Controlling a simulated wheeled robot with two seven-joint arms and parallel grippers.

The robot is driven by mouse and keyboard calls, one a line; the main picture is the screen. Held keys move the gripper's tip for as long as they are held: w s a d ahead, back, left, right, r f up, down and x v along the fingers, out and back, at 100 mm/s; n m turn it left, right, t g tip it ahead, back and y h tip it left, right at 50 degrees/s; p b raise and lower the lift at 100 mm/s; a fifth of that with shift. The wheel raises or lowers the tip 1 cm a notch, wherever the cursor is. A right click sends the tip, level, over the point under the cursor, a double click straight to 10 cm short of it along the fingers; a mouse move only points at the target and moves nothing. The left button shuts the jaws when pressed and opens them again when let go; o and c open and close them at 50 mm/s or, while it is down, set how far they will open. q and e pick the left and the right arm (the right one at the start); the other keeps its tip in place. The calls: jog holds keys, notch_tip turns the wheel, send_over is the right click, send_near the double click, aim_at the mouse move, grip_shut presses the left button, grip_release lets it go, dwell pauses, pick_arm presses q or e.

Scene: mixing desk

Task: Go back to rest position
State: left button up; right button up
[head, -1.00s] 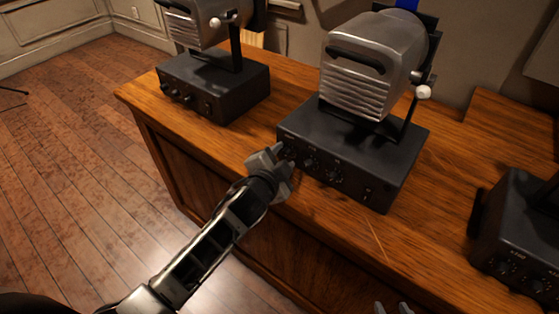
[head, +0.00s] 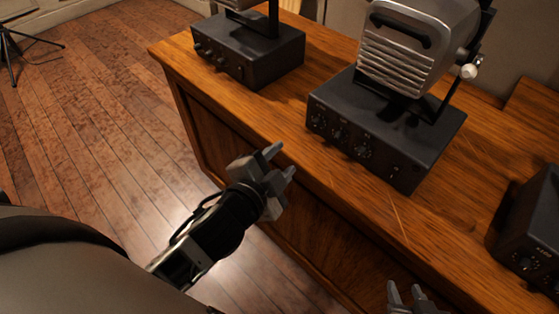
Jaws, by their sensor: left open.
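My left gripper (head: 283,161) is open and empty. It hangs in front of the wooden desk (head: 405,240), apart from the black control box (head: 385,135) in the middle. That box has a row of knobs on its front and carries a grey metal lamp-like housing (head: 415,50). My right gripper (head: 405,288) shows only by its fingertips at the bottom edge, in front of the desk. Its fingers stand apart with nothing visible between them; the rest of it is cut off.
A second black box with knobs (head: 250,50) stands at the desk's left end. Another dark box (head: 535,230) is cut off at the right edge. Wooden floor (head: 100,110) lies open to the left, with a black tripod stand (head: 15,45) at the far left.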

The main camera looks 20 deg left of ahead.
dwell(0.5)
pick_arm(q)
jog(key=s+f+n+g+h, duration=0.1)
jog(key=s+f+n+g, duration=0.1)
jog(key=s+f+n, duration=0.2)
jog(key=s+d+f+n+g+h, duration=0.1)
jog(key=s+f+n, duration=0.3)
jog(key=f, duration=0.6)
jog(key=shift+s+g, duration=0.55)
jog(key=shift+g, duration=0.15)
jog(key=shift+d, duration=0.1)
jog(key=shift+c, duration=0.5)
